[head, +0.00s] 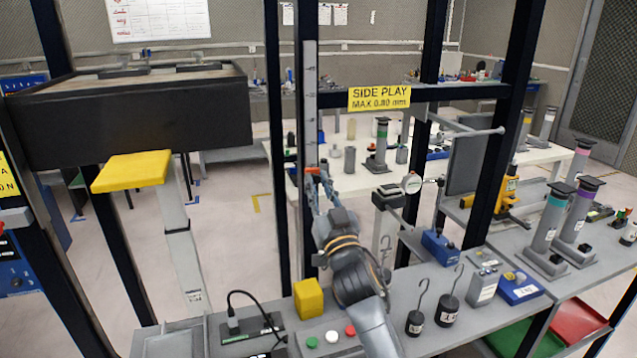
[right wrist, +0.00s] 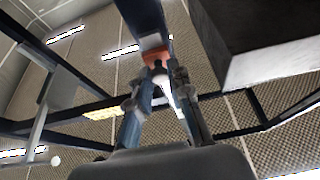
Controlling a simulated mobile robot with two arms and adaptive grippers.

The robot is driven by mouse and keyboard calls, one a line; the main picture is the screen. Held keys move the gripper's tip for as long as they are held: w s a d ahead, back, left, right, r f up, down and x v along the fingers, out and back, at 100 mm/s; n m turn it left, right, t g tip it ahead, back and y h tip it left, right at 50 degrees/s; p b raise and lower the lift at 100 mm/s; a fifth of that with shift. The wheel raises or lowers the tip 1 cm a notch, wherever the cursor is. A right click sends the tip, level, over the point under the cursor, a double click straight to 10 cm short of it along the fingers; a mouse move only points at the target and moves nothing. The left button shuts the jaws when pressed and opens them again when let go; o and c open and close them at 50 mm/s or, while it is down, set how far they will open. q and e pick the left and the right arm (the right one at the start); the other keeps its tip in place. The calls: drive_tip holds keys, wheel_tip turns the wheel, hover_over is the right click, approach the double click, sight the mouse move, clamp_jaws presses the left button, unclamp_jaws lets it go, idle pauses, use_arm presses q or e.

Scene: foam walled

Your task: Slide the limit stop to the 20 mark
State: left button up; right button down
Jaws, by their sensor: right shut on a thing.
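The limit stop (head: 312,170) is a small orange-red piece on an upright grey scale strip (head: 310,100) fixed to a dark post. The marks on the strip are too small to read. My right gripper (head: 317,182) reaches up from below and is shut on the limit stop. In the right wrist view the orange stop (right wrist: 156,56) shows at the fingertips (right wrist: 161,78), with a pale round part between the fingers. The strip's lower part is partly hidden behind my gripper. My left gripper is not in view.
A large black box (head: 130,115) hangs at the left above a yellow pad (head: 133,171). A yellow cube (head: 308,298), hooked weights (head: 449,308) and a blue box (head: 440,247) stand on the grey bench. A yellow sign (head: 379,98) hangs on the crossbar right of the strip.

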drive_tip(key=shift+f, duration=0.4)
drive_tip(key=c, duration=1.6)
unclamp_jaws()
drive_tip(key=o, duration=0.3)
drive_tip(key=shift+o, duration=0.4)
drive_tip(key=shift+r, duration=0.1)
drive_tip(key=v, duration=1.2)
